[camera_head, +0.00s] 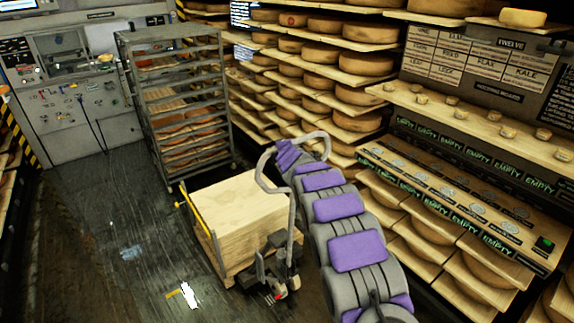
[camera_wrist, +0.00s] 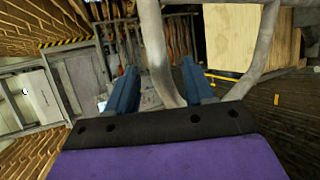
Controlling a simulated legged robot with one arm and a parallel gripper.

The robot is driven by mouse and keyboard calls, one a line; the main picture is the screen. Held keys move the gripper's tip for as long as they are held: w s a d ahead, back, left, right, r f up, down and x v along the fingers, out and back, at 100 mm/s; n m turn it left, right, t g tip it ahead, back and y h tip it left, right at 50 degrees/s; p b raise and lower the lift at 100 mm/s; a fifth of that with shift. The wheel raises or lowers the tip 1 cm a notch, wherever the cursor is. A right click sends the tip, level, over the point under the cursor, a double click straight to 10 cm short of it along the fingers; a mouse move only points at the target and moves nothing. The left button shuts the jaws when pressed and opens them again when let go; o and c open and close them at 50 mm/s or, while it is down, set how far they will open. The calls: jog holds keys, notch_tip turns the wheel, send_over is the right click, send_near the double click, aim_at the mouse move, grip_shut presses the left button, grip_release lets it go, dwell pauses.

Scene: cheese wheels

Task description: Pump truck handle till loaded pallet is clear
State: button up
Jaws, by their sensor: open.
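The pallet truck's grey looped handle (camera_head: 292,204) stands up at the near side of the load in the head view. The truck's base (camera_head: 277,278) sits on the floor below it. The loaded pallet carries a wooden box (camera_head: 242,217). Whether there is a gap under the pallet is too small to tell. In the wrist view my gripper (camera_wrist: 158,85) is open, its two blue fingers apart. A grey bar of the handle (camera_wrist: 158,50) shows between the fingers in the picture; contact cannot be told. In the head view my arm's end hides behind the handle's top.
A wheeled rack (camera_head: 178,110) with trays stands behind the load. Shelves of cheese wheels (camera_head: 353,95) and a counter with small pieces (camera_head: 461,113) line the right. A control cabinet (camera_head: 75,90) stands at the back left. The floor (camera_head: 110,235) on the left is mostly clear.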

jog(key=b+v, duration=0.3)
jog(key=v, duration=0.7)
jog(key=shift+s, duration=0.4)
jog(key=shift+f, duration=0.1)
jog(key=shift+c, duration=0.3)
dwell(0.9)
